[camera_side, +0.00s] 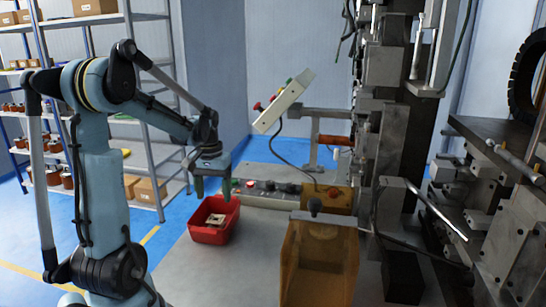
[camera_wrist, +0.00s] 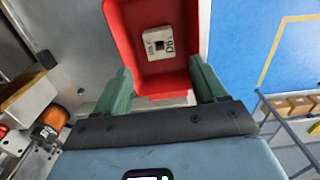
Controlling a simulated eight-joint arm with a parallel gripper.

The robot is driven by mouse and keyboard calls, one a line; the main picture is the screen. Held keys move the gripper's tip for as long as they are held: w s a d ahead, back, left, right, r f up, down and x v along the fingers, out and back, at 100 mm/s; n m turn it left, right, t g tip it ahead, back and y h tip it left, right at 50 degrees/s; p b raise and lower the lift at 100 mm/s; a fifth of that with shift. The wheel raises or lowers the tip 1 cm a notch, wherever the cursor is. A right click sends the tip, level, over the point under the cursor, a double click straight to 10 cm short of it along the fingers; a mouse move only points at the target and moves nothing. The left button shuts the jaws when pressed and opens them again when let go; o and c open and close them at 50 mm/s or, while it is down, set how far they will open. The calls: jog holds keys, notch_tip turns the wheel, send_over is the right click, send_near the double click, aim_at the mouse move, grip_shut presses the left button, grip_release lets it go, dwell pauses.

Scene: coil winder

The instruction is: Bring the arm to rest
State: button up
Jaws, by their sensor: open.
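My gripper (camera_side: 211,185) hangs from the blue arm and points down, a little above and left of the red bin. In the wrist view my gripper (camera_wrist: 162,82) shows two green fingers spread wide apart with nothing between them but the view of the bin below. In the wrist view the red bin (camera_wrist: 121,20) lies beyond the fingertips. A pale square part with a dark central hole and lettering (camera_wrist: 159,43) lies inside the bin; it also shows in the side view (camera_side: 215,219).
The winding machine (camera_side: 395,110) stands right of the arm, with a tilted control box (camera_side: 284,101) on its left. A brown box-like stand (camera_side: 320,262) is in front. Shelves (camera_side: 150,120) with boxes and coils stand behind the arm.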

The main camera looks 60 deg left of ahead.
notch_tip(320, 180, down, 8)
jog(key=shift+r, duration=0.1)
dwell(0.4)
jog(key=shift+r, duration=0.15)
